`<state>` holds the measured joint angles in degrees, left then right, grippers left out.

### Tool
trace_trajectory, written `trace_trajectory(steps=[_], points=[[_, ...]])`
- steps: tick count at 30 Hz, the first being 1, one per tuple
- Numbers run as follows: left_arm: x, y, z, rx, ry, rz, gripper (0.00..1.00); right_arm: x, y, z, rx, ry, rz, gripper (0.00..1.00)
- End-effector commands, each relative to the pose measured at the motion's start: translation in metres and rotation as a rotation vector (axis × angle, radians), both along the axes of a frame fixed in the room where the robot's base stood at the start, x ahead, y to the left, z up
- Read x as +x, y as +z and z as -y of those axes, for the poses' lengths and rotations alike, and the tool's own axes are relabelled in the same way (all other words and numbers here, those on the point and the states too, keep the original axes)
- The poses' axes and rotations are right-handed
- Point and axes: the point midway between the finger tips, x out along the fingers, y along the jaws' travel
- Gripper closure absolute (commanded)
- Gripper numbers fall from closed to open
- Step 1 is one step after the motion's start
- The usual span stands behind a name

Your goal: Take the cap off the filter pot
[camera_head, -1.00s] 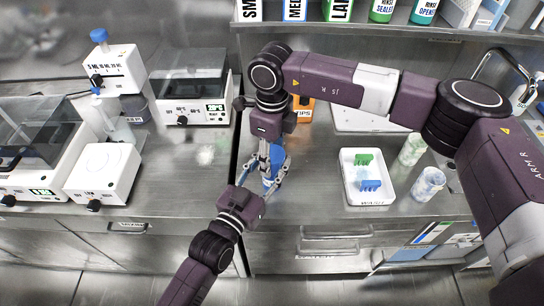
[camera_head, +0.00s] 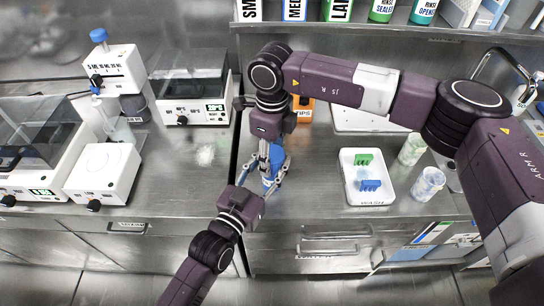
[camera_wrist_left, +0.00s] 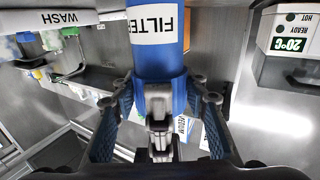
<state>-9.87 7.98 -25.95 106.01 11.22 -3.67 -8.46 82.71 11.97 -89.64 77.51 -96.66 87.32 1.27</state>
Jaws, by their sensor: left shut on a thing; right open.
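In the left wrist view the blue pot (camera_wrist_left: 158,62) shows with an upside-down FILTER label and a wider blue band. My left gripper (camera_head: 270,178) reaches in from below and is shut on the pot; its fingers (camera_wrist_left: 157,92) lie on both sides of the wider band. My right gripper (camera_head: 266,155) points straight down over the pot and is open. A grey metal finger part overlaps the band in the wrist view. I cannot make out the cap's edge.
A white tray (camera_head: 349,198) with green and blue pieces stands right of the grippers, with two tubs beyond it. An orange tips box (camera_head: 303,113) is behind my right wrist.

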Motion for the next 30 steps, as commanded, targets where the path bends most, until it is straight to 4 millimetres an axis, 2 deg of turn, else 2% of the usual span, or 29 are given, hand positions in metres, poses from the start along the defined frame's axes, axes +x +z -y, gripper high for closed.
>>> trace_trajectory(steps=[1,6,16,25,30], points=[[0.0,0.0,-0.001,0.0,0.001,-0.001,1.0,0.002,0.0,0.002,-0.003,-0.003,0.004,0.56],[0.0,0.0,-0.001,0.0,0.001,-0.001,1.0,0.002,0.0,0.002,-0.003,-0.002,0.003,0.39],[0.0,0.0,0.0,0.0,0.0,-0.001,1.0,0.001,0.003,0.001,-0.001,0.0,0.002,0.39],[0.0,0.0,0.0,0.0,0.0,0.0,1.0,0.001,0.039,0.001,-0.001,0.0,0.002,0.39],[0.0,0.0,0.0,0.0,0.0,0.0,1.0,0.001,0.049,0.0,0.0,-0.029,0.002,0.41]])
